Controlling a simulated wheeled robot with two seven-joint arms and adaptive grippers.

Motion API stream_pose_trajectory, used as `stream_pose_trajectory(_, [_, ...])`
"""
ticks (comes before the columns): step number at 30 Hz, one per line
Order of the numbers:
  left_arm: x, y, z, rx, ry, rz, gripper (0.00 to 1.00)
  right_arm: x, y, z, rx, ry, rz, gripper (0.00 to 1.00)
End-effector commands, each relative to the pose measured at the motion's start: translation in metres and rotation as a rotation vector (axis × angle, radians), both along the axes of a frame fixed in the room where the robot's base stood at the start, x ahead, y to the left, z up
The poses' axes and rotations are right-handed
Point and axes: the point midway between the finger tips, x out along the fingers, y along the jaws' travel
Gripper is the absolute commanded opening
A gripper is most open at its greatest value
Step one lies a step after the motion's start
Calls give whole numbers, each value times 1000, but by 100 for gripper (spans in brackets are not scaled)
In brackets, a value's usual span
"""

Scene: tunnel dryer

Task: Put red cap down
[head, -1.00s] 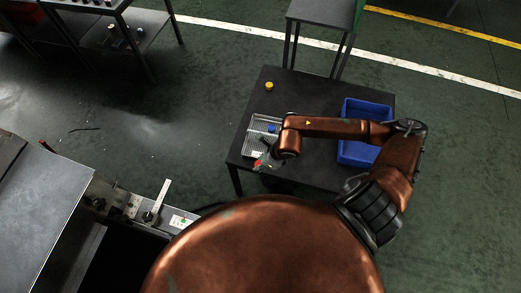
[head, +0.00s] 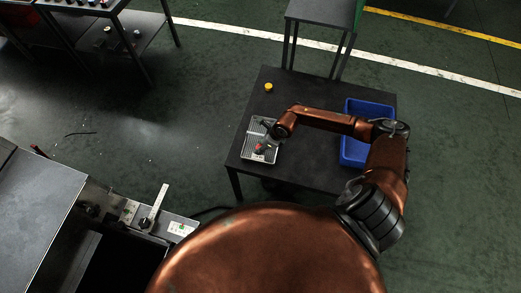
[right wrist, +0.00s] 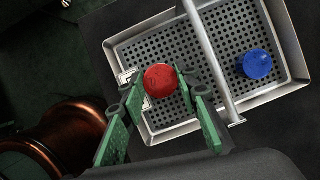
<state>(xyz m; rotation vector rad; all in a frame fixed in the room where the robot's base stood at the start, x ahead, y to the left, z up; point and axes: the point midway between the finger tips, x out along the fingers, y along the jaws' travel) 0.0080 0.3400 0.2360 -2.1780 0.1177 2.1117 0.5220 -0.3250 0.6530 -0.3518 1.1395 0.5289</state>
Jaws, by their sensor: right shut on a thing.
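The red cap (right wrist: 160,80) is between the green fingers of my right gripper (right wrist: 155,88) in the right wrist view. The gripper is shut on it. The cap is over the left compartment of a perforated metal tray (right wrist: 128,45); whether it touches the tray floor I cannot tell. A blue cap (right wrist: 257,65) lies in the other compartment, beyond the divider bar (right wrist: 208,55). In the head view, my right gripper (head: 262,149) is over the tray (head: 247,150), with the red cap small and partly hidden. My left gripper is not in view.
The tray stands on a dark table (head: 300,90). A yellow cap (head: 268,87) sits on the table behind the tray. A blue bin (head: 352,152) stands at the right, partly behind my arm. Bare table lies between yellow cap and bin.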

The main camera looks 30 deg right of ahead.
Motion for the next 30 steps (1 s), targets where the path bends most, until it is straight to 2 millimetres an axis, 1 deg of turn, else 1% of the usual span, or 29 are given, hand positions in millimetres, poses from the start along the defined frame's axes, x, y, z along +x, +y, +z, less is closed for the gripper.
stream_pose_trajectory(1, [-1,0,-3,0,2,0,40,-1,0,-10,1,4,-2,17])
stream_pose_trajectory(3, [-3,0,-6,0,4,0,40,-2,1,-21,1,4,-2,17])
stream_pose_trajectory(6, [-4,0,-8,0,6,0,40,-1,0,-31,0,3,-1,17])
stream_pose_trajectory(13, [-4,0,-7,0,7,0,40,-1,0,-30,-1,2,0,17])
stream_pose_trajectory(16, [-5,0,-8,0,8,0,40,-1,0,-33,0,2,-1,17])
stream_pose_trajectory(17, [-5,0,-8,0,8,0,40,-1,0,-33,-1,2,-1,31])
stream_pose_trajectory(24, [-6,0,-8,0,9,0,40,-1,0,-32,-1,2,-1,47])
stream_pose_trajectory(30, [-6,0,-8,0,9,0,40,-1,0,-32,0,2,-1,47])
